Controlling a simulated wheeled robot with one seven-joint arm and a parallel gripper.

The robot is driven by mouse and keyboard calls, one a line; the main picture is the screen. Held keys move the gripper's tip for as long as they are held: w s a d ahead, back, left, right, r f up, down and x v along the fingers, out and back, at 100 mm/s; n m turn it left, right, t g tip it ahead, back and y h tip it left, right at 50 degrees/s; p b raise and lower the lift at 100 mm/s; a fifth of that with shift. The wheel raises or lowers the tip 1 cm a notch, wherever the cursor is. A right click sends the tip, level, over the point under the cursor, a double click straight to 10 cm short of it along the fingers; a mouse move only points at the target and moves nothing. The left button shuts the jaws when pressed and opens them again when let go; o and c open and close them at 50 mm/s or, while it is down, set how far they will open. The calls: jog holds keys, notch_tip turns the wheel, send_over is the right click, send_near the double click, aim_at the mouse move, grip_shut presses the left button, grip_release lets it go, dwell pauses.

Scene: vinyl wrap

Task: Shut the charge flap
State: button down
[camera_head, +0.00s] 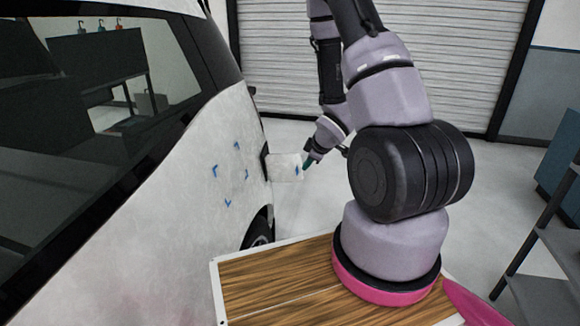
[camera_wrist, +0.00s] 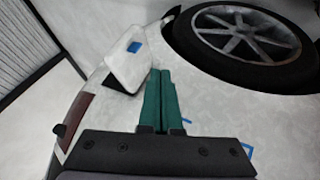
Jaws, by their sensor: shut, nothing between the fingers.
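The charge flap (camera_head: 284,168) is a small white panel with a blue mark, standing open and sticking out from the white car's side (camera_head: 215,150). It also shows in the wrist view (camera_wrist: 125,65), with a dark patch along its lower edge. My gripper (camera_head: 306,165) is at the flap's outer end in the head view. In the wrist view its green fingers (camera_wrist: 160,72) are shut together with nothing between them, close beside the flap's right edge. I cannot tell whether they touch it.
A car wheel (camera_wrist: 255,45) is at the upper right of the wrist view. Blue tape marks (camera_head: 228,203) dot the car's panel. A wood-topped surface (camera_head: 275,290) lies under my arm. A grey shelf (camera_head: 545,240) stands at right. Floor beyond the flap is clear.

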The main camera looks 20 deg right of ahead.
aim_at(299, 171)
jog(key=x, duration=0.4)
jog(key=w+x, duration=0.1)
jog(key=x, duration=0.3)
jog(key=d+r+x, duration=0.1)
jog(key=x, duration=0.3)
jog(key=shift+w+d+r, duration=0.1)
jog(key=shift+w+d, duration=0.05)
jog(key=shift+w, duration=0.15)
jog(key=shift+w+d, duration=0.2)
jog(key=shift+w, duration=0.25)
jog(key=shift+d, duration=0.15)
